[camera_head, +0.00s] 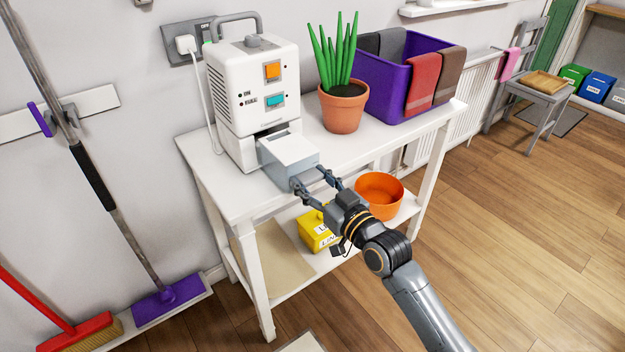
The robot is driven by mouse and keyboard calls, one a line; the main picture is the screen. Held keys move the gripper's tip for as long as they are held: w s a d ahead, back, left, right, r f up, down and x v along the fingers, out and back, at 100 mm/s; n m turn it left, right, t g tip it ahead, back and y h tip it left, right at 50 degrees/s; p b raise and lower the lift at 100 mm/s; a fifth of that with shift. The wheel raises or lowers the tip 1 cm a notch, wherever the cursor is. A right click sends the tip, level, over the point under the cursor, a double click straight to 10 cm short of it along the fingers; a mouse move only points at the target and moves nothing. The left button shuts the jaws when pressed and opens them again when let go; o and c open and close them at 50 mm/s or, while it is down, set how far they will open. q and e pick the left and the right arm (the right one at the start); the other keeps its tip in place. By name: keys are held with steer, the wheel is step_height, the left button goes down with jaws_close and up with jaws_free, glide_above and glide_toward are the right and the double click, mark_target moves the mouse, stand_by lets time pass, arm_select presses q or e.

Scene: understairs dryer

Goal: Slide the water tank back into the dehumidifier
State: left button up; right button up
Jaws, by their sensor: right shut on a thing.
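The white dehumidifier (236,112) stands on the left end of a white table, with an orange and a teal switch on its front. The water tank (283,158), a grey-blue box with a white top, sticks out of the lower front of the dehumidifier. Its back end is inside the opening, and how deep it goes is hidden. My right gripper (312,180) is at the front end of the tank, shut on it, with the arm coming from the lower right. My left gripper is not in view.
A potted plant (342,108) stands close right of the tank, and a purple bin (395,85) with cloths is behind it. The table top (228,187) is bare at its front left. An orange bowl (379,194) and a yellow box (313,231) are on the lower shelf.

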steer(key=shift+r, duration=0.1)
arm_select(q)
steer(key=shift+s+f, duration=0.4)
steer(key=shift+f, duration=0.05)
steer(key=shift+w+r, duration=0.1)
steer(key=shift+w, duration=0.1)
arm_select(e)
steer(key=shift+p, duration=0.3)
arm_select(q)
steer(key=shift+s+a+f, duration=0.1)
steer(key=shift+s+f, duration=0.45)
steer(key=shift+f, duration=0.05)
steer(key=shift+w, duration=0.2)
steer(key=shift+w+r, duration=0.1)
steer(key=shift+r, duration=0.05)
